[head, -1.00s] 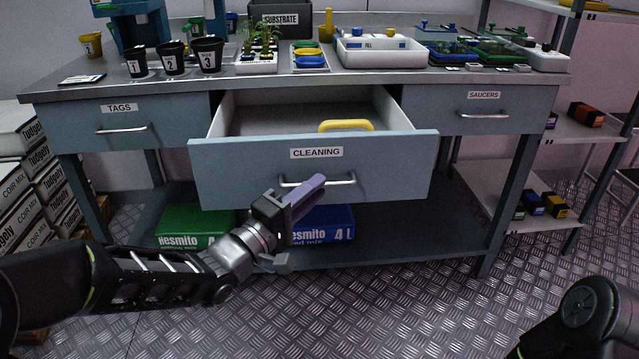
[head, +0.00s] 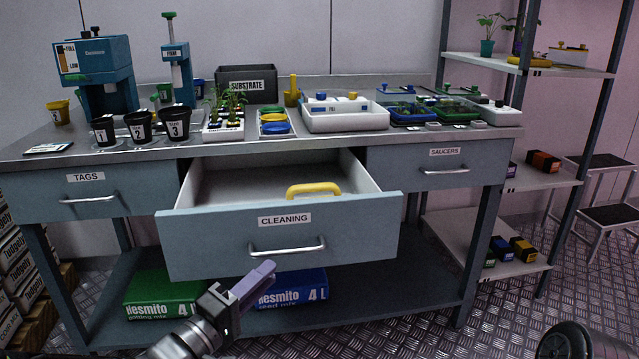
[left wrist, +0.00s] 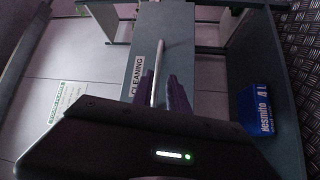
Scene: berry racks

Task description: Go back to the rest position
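My left gripper (head: 257,283) is in front of the open CLEANING drawer (head: 340,238), with its purple fingertips just below and left of the drawer's metal handle (head: 287,248). In the left wrist view its two fingers (left wrist: 164,90) stand apart, with the handle (left wrist: 160,65) seen beyond the gap between them. It holds nothing. In the head view the fingers overlap and show as one bar. Of my right arm only a dark rounded link shows at the lower right, and its gripper is out of view.
The drawer sticks out from the workbench (head: 430,141), with a yellow-handled item (head: 314,188) inside. Green (head: 160,296) and blue (head: 291,289) Hesmito packs lie on the lower shelf. A shelf rack (head: 528,182) and step stool (head: 607,216) stand right. Pots and trays cover the benchtop.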

